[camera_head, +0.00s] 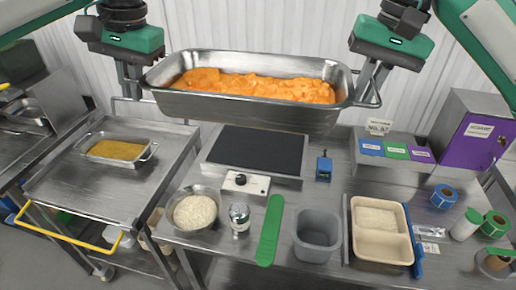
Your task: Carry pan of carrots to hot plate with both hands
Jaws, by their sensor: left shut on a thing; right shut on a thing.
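A deep metal pan (250,106) full of orange carrots (255,86) hangs level in the air between my two grippers. My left gripper (133,88) is shut on its left handle, and my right gripper (367,88) is shut on its right handle.
On the table stand a bowl of rice (195,211), a shaker (239,217), a green spatula (270,232), a grey tub (317,235) and a beige tray (382,249). A purple box (474,142) is at right. A cart (70,185) at left holds another pan (117,150).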

